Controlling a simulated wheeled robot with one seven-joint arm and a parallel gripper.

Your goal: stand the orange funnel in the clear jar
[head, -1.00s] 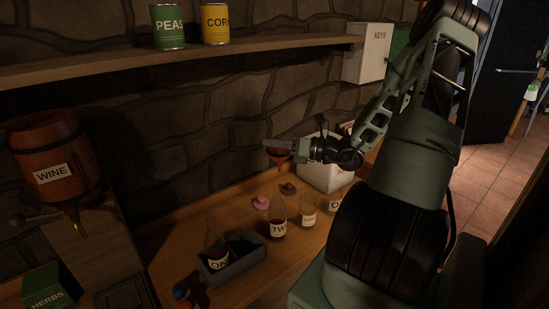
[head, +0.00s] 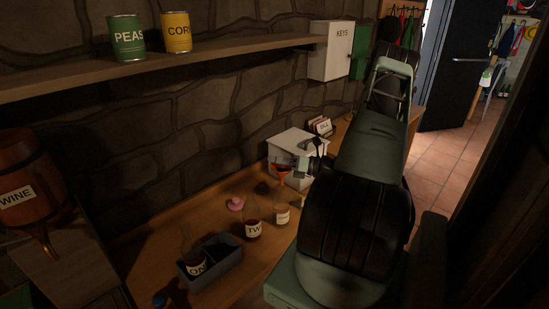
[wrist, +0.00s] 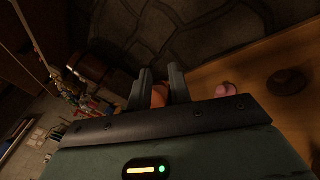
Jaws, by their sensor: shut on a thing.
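The orange funnel (head: 281,171) is in my gripper (head: 298,172), above the counter in front of the white box. In the wrist view the funnel (wrist: 158,97) shows as an orange patch between the two fingers of my gripper (wrist: 160,82), which is shut on it. Clear glass jars with white labels stand on the counter: one marked "TW" (head: 253,229) with dark red at its bottom, and a smaller-looking one (head: 282,214) beside it to the right. Another (head: 190,247), marked "ON", stands in the grey tray. The funnel is apart from the jars. I cannot tell which jar is meant.
The grey tray (head: 228,261) has a free-looking right compartment. A pink object (head: 235,203) and a dark round one (head: 262,188) lie behind the jars. The white box (head: 291,144) stands close behind my gripper. A wine barrel (head: 25,185) is at left. My arm hides the counter's right part.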

